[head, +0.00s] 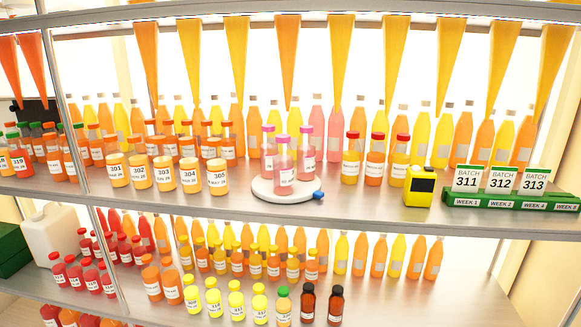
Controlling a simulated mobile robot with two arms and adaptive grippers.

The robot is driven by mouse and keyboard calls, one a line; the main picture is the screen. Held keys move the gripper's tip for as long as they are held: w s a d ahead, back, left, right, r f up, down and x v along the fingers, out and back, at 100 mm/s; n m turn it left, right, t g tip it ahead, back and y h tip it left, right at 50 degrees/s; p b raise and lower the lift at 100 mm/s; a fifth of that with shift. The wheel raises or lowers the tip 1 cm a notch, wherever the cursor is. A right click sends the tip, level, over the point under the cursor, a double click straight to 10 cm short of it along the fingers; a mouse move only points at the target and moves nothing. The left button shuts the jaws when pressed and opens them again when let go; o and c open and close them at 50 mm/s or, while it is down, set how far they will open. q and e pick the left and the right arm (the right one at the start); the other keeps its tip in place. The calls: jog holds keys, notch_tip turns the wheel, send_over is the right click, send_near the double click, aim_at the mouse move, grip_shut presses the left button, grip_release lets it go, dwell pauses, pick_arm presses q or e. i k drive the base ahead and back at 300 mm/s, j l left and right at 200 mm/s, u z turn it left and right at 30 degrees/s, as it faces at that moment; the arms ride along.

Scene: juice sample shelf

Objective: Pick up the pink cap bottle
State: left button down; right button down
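Three bottles with pink caps stand upright, close together, on a round white stand on the upper shelf, near the middle of the head view. The front pink cap bottle (284,168) holds pale pink liquid and has a white label. A second pink cap bottle (268,148) stands behind it to the left, partly covered by it. A third pink cap bottle (306,146) stands behind to the right. The round white stand (262,191) has a small blue part (318,195) at its right edge. Neither of my grippers is in view.
Small jars numbered 301 to 305 (164,174) stand left of the stand. Red-capped bottles (375,160), a yellow device (420,187) and green batch holders (500,198) stand to the right. Tall bottles line the back. Orange cones (340,55) hang above. The lower shelf (430,300) holds more bottles.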

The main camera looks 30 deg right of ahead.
aim_at(282, 156)
jog(key=z, duration=1)
